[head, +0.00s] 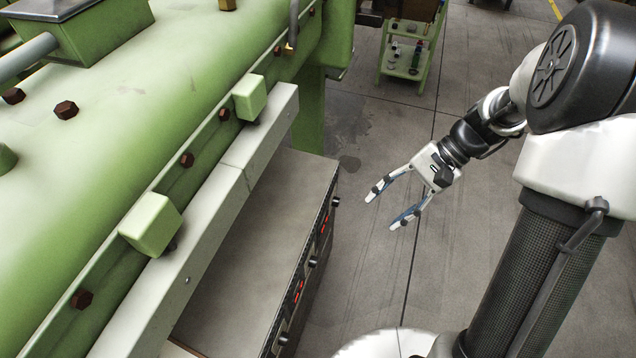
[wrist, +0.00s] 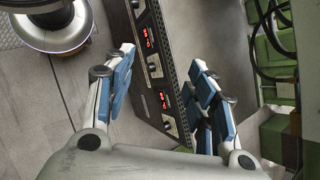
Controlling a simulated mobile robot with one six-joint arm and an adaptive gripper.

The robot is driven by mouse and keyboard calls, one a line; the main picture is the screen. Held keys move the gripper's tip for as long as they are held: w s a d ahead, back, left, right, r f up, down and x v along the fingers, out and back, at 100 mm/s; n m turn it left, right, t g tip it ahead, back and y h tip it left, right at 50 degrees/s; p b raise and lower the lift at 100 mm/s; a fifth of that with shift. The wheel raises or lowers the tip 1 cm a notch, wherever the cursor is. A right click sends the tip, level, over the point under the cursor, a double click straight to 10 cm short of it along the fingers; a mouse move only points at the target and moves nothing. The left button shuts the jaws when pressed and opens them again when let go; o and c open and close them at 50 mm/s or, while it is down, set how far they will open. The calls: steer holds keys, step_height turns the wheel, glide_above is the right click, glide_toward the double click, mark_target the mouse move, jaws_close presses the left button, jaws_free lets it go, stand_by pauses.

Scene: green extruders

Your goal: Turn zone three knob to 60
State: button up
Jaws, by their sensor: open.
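A grey control box (head: 262,235) shows in the head view, its front panel facing right. On the panel are round knobs: a far one (head: 335,201), a middle one (head: 312,262) and a near one (head: 283,338). Small red displays sit between them. In the wrist view the panel shows knobs at its top (wrist: 136,5), middle (wrist: 152,64) and bottom (wrist: 168,123). I cannot read which knob is zone three, nor the values. My gripper (head: 384,208) is open and empty, right of the panel and apart from it. Its spread fingers (wrist: 160,80) frame the panel in the wrist view.
The green extruder (head: 130,130) with a pale rail (head: 215,215) and green blocks stands left, beside and above the box. A green shelf cart (head: 408,58) stands at the back. Cables (wrist: 268,35) hang at the wrist view's right.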

steer(key=w+d+f+m+t+y+b, duration=0.1)
steer(key=d+f+m+y, duration=0.15)
steer(key=f, duration=0.75)
steer(key=w+d+f+m+t+y+b, duration=0.15)
steer(key=f+m+y, duration=0.25)
steer(key=f, duration=0.7)
steer(key=m+t+y+b, duration=0.2)
steer(key=m+t+y, duration=0.1)
steer(key=m+t, duration=0.35)
glide_toward(314, 262)
steer(key=f+b+x, duration=0.1)
steer(key=f+x, duration=0.1)
steer(key=x, duration=0.6)
steer(key=shift+w+a+m+b, duration=0.2)
steer(key=shift+w+m+b, duration=0.1)
steer(key=shift+w+b, duration=0.1)
steer(key=shift+r, duration=0.1)
steer(key=shift+c, duration=0.3)
steer(key=c, duration=1)
